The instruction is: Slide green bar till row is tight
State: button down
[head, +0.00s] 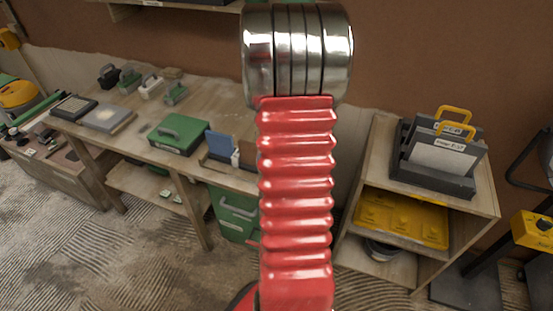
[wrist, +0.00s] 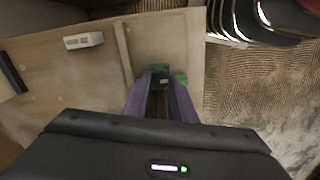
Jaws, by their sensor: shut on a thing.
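In the wrist view, my gripper (wrist: 161,84) has purple fingers reaching down to a wooden surface. The fingers are shut on a small green and dark piece, taken to be the green bar (wrist: 158,67); green shows beyond and to the right of the fingertips. Most of the bar is hidden by the fingers. In the head view my red arm covers the gripper and the bar. A wooden tray with a blue panel (head: 221,146) and a small white piece (head: 235,158) stands just left of the arm. I cannot tell how tightly the row sits.
A wooden cabinet (head: 482,195) at right holds dark upright cases (head: 436,160) and a yellow tray (head: 402,220). In the wrist view a white block (wrist: 83,41) and a wooden strip (wrist: 123,55) lie left of the fingers.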

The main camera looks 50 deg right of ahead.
jog(key=c, duration=1.5)
grip_release()
jog(key=shift+o, duration=0.2)
jog(key=shift+r, duration=0.15)
notch_tip(320, 180, up, 14)
jog(key=shift+f, duration=0.25)
jog(key=shift+w, duration=0.1)
jog(key=s+a+r+t, duration=0.1)
jog(key=a+r+t, duration=0.1)
jog(key=a, duration=1.1)
jog(key=s+a+r+t, duration=0.1)
jog(key=a, duration=1.2)
jog(key=s+a+r+t, duration=0.2)
jog(key=a, duration=1.1)
jog(key=shift+r+t, duration=0.3)
